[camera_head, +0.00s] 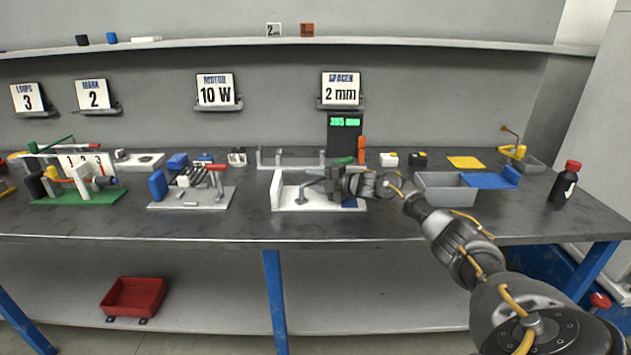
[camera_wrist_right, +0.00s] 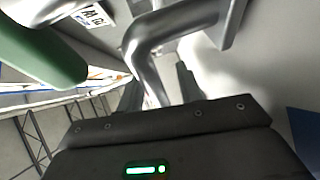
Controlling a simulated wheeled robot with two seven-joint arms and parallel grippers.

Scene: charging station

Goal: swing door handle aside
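A silver bent metal handle (camera_wrist_right: 150,62) shows large in the right wrist view. In the head view, a white fixture (camera_head: 290,200) with an upright plate stands at the front middle of the bench, and my right gripper (camera_head: 322,187) is over it. The handle is mostly hidden behind the gripper there. In the right wrist view, the two dark fingers of my right gripper (camera_wrist_right: 158,92) stand apart, with the handle's bar between them. I see no clear grip on it. A green rounded part (camera_wrist_right: 40,50) is close by at the upper left. My left gripper is not in view.
Left is a grey board (camera_head: 205,205) with parts. The bench between them is clear.

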